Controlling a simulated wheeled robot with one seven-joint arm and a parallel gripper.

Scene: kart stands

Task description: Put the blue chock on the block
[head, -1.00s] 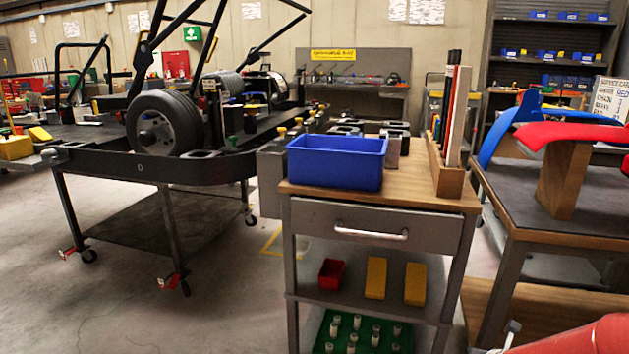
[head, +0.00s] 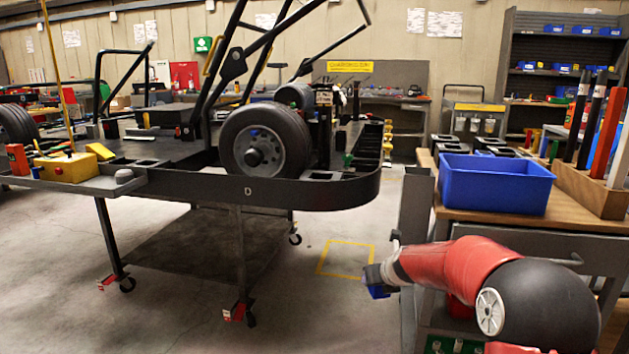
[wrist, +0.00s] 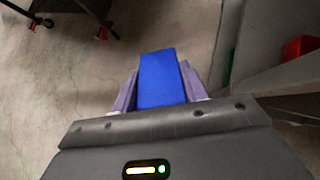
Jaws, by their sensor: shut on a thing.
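My gripper (head: 372,276) hangs low over the floor, left of the workbench, with my arm reaching in from the right. It is shut on the blue chock (head: 378,292), whose lower part shows beneath the fingers. In the wrist view the blue chock (wrist: 162,80) is a long blue piece between the two fingers, with bare floor beyond it.
The kart stand (head: 250,193) with a wheel (head: 264,140) fills the left and middle. The workbench at right carries a blue bin (head: 495,183) and a rack of upright bars. A yellow square (head: 346,259) is marked on the floor. The floor between stand and bench is clear.

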